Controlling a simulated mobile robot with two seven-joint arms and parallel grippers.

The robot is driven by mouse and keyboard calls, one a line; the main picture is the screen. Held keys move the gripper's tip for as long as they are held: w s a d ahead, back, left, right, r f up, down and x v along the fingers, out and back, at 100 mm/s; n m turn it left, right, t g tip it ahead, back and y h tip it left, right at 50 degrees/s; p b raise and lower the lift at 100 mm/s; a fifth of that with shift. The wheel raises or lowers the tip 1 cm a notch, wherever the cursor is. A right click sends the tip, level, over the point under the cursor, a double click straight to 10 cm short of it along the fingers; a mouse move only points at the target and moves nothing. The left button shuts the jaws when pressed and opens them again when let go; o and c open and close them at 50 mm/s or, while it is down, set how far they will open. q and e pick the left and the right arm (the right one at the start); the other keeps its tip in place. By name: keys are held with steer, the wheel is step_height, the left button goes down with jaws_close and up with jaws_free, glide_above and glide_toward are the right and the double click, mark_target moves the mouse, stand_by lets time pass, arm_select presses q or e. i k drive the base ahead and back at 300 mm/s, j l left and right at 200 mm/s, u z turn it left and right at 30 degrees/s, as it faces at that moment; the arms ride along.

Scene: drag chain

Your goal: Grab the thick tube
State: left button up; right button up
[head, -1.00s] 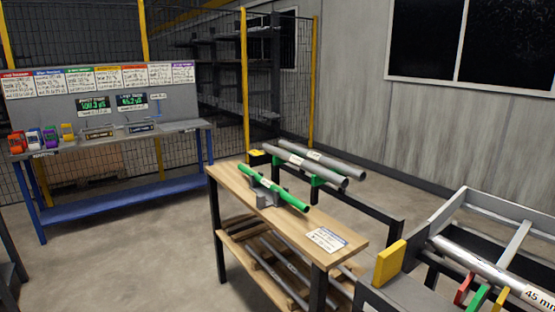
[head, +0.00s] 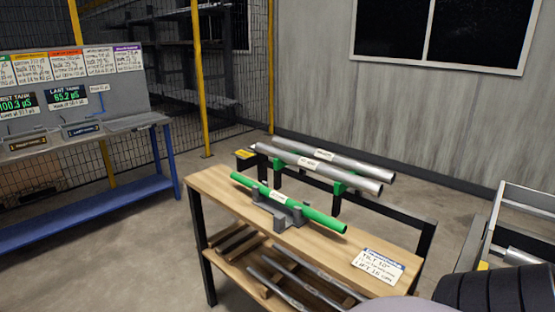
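Two grey metal tubes lie side by side on green holders on a dark rack behind the wooden table. The front grey tube (head: 355,180) has a white label and looks about as thick as the back grey tube (head: 340,158). Their label text is too small to read. A green tube (head: 323,218) with a label rests slightly tilted in a grey cradle (head: 285,217) on the table. It looks a little thinner than the grey ones. Neither of my grippers shows, and no gripper touches a tube.
The wooden table (head: 228,198) carries a printed card (head: 379,262); several thin rods (head: 280,288) lie on its lower shelf. A blue-legged bench (head: 95,208) stands at left. A grey frame (head: 525,197) and a black ribbed object (head: 500,291) are at right. Floor between bench and table is clear.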

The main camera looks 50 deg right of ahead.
mark_target(373, 188)
steer(key=i, duration=1.2)
steer(key=i+z, duration=0.15)
steer(key=i, duration=0.35)
steer(key=i+j+z, duration=0.15)
steer(key=i, duration=0.4)
steer(key=z, duration=2.65)
